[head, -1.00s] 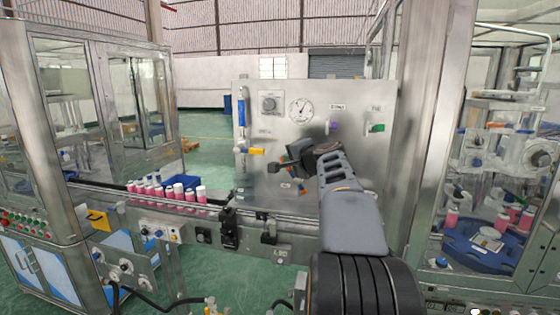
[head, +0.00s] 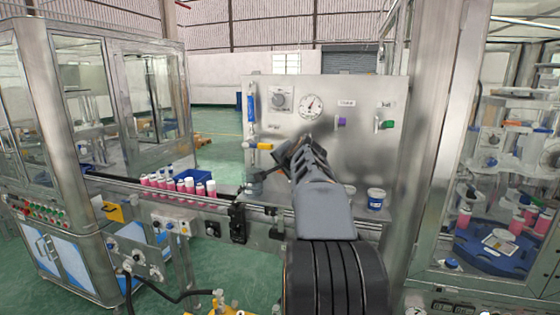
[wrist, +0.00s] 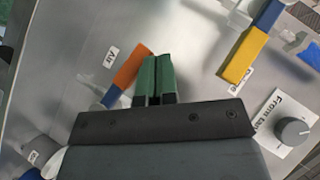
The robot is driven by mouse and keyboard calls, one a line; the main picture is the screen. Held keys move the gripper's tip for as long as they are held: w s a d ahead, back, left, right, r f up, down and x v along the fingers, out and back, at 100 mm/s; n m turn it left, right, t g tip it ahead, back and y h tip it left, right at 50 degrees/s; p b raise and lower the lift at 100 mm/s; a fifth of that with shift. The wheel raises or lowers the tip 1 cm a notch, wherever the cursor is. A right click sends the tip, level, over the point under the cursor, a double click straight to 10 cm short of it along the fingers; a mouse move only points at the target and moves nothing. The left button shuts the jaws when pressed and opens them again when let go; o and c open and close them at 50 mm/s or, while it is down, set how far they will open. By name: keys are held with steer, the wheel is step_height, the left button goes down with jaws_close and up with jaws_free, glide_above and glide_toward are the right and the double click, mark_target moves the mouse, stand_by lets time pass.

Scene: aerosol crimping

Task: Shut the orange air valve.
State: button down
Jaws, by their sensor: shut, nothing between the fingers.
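In the wrist view the orange air valve handle (wrist: 131,67) sticks out from the steel panel beside the "Air" label (wrist: 111,56). It slants in the picture, with its lower end by a blue and grey fitting. My gripper (wrist: 156,63) has its green fingertips shut together with nothing between them. The fingers lie just right of the orange handle, very close; I cannot tell whether they touch it. In the head view my arm reaches to the panel and I cannot make out the orange handle there.
A yellow-handled valve (wrist: 243,55) and a "From tank" knob (wrist: 292,132) are close by on the right. The panel also holds a gauge (head: 311,105) and a green valve (head: 388,124).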

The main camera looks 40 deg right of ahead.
steer(key=shift+w+f, duration=0.15)
steer(key=shift+f, duration=0.3)
steer(key=shift+w+a+f+b, duration=0.1)
steer(key=shift+b, duration=0.2)
steer(key=s+a+r+p, duration=0.1)
steer(key=s+a+r, duration=0.1)
steer(key=r, duration=0.3)
steer(key=s+a+r+p, duration=0.1)
steer(key=s+a+r, duration=0.1)
steer(key=a+r, duration=0.2)
step_height(320, 180, up, 2)
steer(key=shift+r, duration=0.1)
stand_by(0.4)
stand_by(0.4)
